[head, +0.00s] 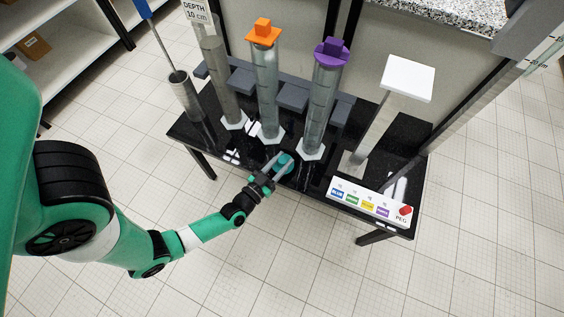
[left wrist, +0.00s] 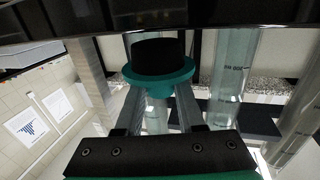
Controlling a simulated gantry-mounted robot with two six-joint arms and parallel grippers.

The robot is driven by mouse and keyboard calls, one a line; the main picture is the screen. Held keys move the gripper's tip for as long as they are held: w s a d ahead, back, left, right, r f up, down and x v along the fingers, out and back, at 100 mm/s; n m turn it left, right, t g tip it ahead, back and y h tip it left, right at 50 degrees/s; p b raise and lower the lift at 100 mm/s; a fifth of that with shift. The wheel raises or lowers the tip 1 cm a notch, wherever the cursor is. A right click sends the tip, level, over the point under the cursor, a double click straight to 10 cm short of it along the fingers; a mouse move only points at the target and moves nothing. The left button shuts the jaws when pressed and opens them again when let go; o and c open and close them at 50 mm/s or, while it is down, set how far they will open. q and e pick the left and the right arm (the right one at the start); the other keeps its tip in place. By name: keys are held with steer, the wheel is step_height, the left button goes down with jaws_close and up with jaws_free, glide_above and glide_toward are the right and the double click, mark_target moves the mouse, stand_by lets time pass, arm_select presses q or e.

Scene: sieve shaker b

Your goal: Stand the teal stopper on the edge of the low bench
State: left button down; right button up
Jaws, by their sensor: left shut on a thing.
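The teal stopper (head: 286,167) is between the fingers of my left gripper (head: 282,164), over the front edge of the low bench (head: 240,158) near its middle. My left gripper is shut on it. In the left wrist view the stopper (left wrist: 160,80) shows a wide teal flange with a dark round part above it in the picture. The dark bench spans the top of that view, close to the stopper; I cannot tell whether they touch. My right gripper is not in view.
Behind the stopper stand several clear cylinders, one with an orange stopper (head: 263,33) and one with a purple stopper (head: 332,52). A white-topped column (head: 408,78) stands right. A colour-label board (head: 370,203) is at the front right. A small metal cylinder (head: 184,97) stands left.

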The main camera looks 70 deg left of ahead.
arm_select(q)
steer(key=shift+f, duration=0.8)
steer(key=shift+r, duration=0.15)
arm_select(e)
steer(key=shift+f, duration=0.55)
arm_select(q)
steer(key=c, duration=0.5)
jaws_free()
